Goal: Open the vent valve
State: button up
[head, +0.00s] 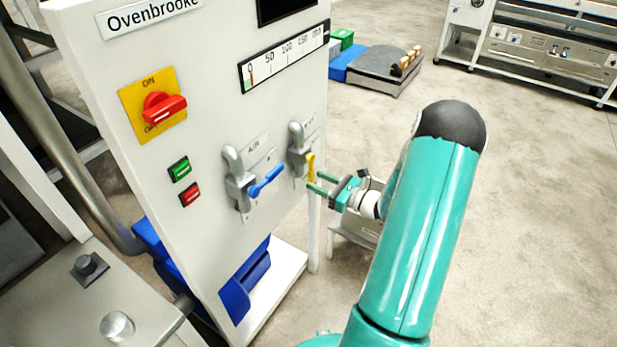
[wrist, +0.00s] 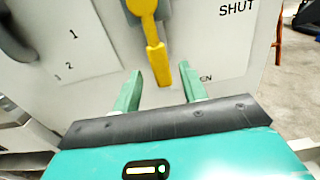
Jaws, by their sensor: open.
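The vent valve is the right one of two grey pipe valves on the white panel, with a yellow lever (head: 311,168) hanging down. In the wrist view the yellow lever (wrist: 157,58) points down, slightly right, with "SHUT" printed to its upper right and letters ending in "EN" below right. My gripper (head: 322,183) is at the panel's right side, close to the lever. In the wrist view my gripper (wrist: 160,82) is open, its two green fingers either side of the lever's lower tip. I cannot tell whether either finger touches it.
The AIR valve with a blue lever (head: 267,180) is just left of the vent valve. A red rotary switch (head: 163,107), a green button (head: 179,169) and a red button (head: 190,194) are further left. Open floor lies right of the panel.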

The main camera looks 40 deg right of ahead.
jog(key=v, duration=0.8)
jog(key=shift+s, duration=0.2)
jog(key=shift+s+d+r, duration=0.1)
